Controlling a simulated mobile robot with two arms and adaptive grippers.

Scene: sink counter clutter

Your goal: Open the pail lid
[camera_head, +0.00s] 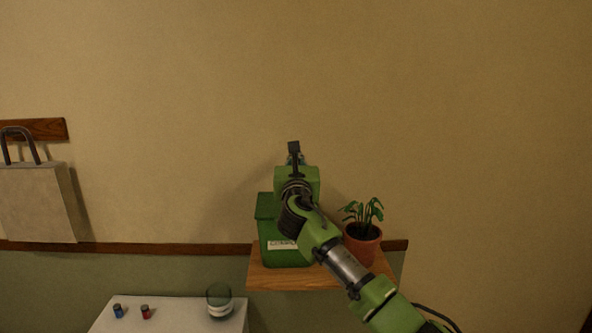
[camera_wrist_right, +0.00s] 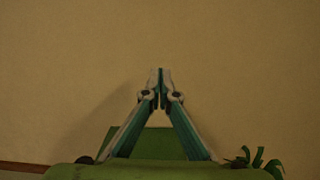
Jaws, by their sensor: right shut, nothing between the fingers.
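The green pail (camera_head: 285,250) with a pale label stands on a wooden shelf on the wall. Its lid (camera_head: 265,206) shows at the left behind my right arm, which hides most of the pail's top, so I cannot tell how far the lid is raised. My right gripper (camera_head: 294,149) is above the pail, pointing up toward the wall. In the right wrist view its fingertips (camera_wrist_right: 160,75) meet with nothing between them. A green panel, probably the lid (camera_wrist_right: 143,145), shows behind the fingers there. My left gripper is not in view.
A potted plant (camera_head: 362,240) stands right of the pail on the shelf (camera_head: 320,278), close to my right arm. A white table (camera_head: 175,318) below holds a glass (camera_head: 219,297) and two small cans. A bag (camera_head: 38,203) hangs at left.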

